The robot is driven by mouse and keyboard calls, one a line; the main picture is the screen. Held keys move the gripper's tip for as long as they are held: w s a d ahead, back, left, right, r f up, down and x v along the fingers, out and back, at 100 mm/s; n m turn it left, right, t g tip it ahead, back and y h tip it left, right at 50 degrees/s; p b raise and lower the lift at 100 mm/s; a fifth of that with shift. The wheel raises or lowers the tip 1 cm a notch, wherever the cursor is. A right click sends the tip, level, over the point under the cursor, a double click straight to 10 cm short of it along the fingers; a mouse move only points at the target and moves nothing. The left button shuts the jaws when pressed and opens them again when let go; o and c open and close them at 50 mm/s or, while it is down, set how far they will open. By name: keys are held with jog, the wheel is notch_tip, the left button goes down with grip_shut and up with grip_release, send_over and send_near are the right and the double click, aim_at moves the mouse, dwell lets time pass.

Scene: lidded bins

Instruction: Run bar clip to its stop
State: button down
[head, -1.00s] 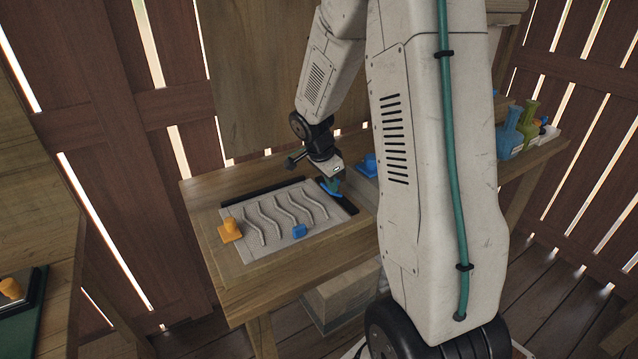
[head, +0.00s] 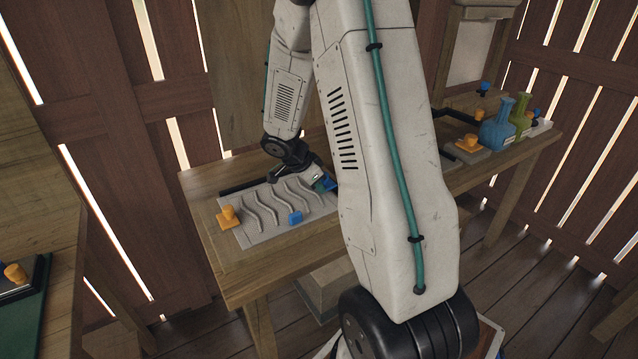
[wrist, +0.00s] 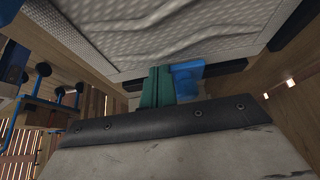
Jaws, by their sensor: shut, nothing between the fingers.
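A grey textured board (head: 262,238) with several wavy ridges lies on the wooden table. A black bar (head: 246,186) runs along its back edge. A blue clip-like block (wrist: 187,80) sits at the board's edge beside a black strip in the wrist view; I cannot tell for sure that it is the bar clip. My gripper (head: 324,185) is shut and empty, with its teal fingers (wrist: 157,88) together right beside the blue block. I cannot tell if they touch it. My arm hides the board's right side in the head view.
An orange knob (head: 228,216) stands at the board's left edge and a blue knob (head: 294,217) at its front. A blue bottle (head: 497,132), a green bottle (head: 521,118) and an orange piece (head: 468,145) stand on the table's right end. The table's front left is clear.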

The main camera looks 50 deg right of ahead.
jog(key=shift+f, duration=0.15)
dwell(0.4)
jog(key=shift+r, duration=0.85)
jog(key=a, duration=0.3)
jog(key=w+a+r, duration=0.1)
jog(key=a, duration=0.2)
jog(key=w+a+r, duration=0.1)
jog(key=a, duration=0.2)
jog(key=shift+w+a+r, duration=0.15)
jog(key=shift+w+a, duration=0.05)
jog(key=shift+w, duration=0.05)
